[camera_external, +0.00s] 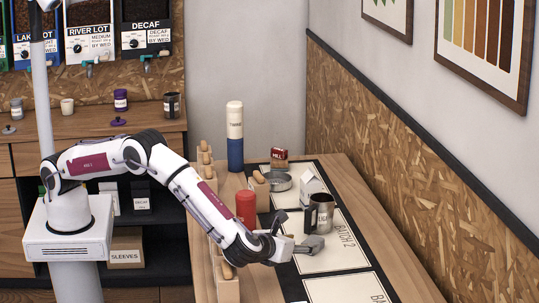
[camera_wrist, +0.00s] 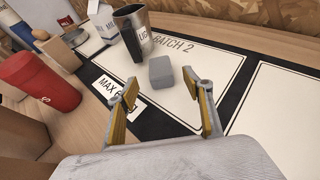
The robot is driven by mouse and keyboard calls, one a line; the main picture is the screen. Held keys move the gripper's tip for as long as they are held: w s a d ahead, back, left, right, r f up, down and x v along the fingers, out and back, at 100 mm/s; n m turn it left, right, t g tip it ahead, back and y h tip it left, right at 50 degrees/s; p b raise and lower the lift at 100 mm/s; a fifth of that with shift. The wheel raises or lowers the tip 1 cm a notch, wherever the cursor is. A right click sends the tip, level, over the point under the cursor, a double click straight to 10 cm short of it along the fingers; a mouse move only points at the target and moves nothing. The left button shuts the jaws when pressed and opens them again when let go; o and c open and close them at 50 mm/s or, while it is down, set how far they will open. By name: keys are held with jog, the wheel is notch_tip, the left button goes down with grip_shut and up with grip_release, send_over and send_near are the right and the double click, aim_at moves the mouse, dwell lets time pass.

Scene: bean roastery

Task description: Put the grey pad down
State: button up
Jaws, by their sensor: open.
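The grey pad (camera_external: 314,242) is a small rounded block lying on the white BATCH 2 panel (camera_external: 335,258) of the black mat. In the wrist view the pad (camera_wrist: 161,72) sits just beyond the fingertips, between their lines. My gripper (camera_external: 290,236) is low over the mat, left of the pad in the external view. In the wrist view my gripper (camera_wrist: 162,88) has its fingers spread with nothing between them, apart from the pad.
A white carton (camera_external: 310,187), a round grey dish (camera_external: 279,181) and a red canister (camera_external: 246,208) stand nearby. Another white panel (camera_wrist: 292,110) is bare on the right in the wrist view.

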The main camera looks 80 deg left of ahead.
aim_at(310, 242)
jog(key=shift+x, duration=2.65)
jog(key=shift+s, duration=0.1)
jog(key=c, duration=1.1)
jog(key=shift+r, duration=0.2)
notch_tip(310, 242, up, 18)
jog(key=shift+f, duration=0.15)
